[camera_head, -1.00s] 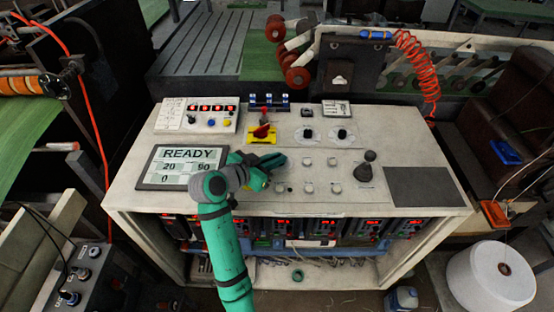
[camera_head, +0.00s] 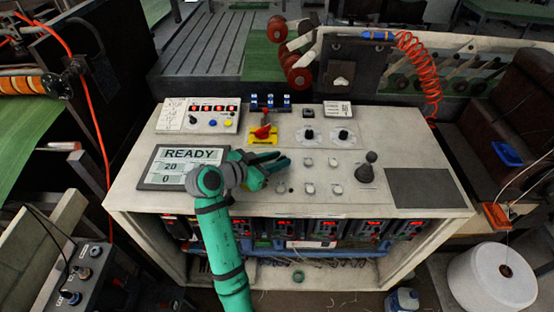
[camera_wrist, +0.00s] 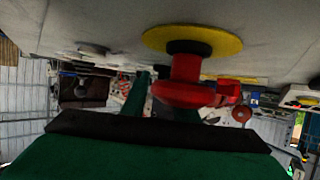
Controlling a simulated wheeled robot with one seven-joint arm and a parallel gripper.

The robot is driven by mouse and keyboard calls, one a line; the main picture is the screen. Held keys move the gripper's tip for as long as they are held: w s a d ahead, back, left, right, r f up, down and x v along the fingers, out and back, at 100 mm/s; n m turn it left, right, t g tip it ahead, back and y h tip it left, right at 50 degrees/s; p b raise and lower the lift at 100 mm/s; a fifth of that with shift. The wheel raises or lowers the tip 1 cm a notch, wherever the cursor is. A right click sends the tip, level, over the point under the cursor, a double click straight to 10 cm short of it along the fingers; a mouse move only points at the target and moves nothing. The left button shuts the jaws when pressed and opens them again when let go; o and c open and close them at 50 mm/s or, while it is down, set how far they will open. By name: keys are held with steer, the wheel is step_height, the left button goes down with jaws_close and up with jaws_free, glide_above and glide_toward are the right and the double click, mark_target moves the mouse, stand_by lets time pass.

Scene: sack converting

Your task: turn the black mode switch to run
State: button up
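Two black rotary knobs on round white dial plates, the left one (camera_head: 309,134) and the right one (camera_head: 343,134), stand at the back middle of the console top; their labels are too small to read, so I cannot tell which is the mode switch. My gripper (camera_head: 285,159) is low over the console, in front and left of these knobs, its fingers pointing right. The fingers look parted and empty.
The red handle (camera_head: 263,132) on its yellow plate stands behind my gripper. A READY display (camera_head: 180,165) is at left. Several pale buttons and a black joystick (camera_head: 366,172) are to the right. A box with red digits (camera_head: 198,115) stands at the back left.

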steer(key=shift+s+a, duration=0.1)
steer(key=v, duration=1)
steer(key=shift+s+a+r, duration=0.1)
steer(key=shift+s+a, duration=0.1)
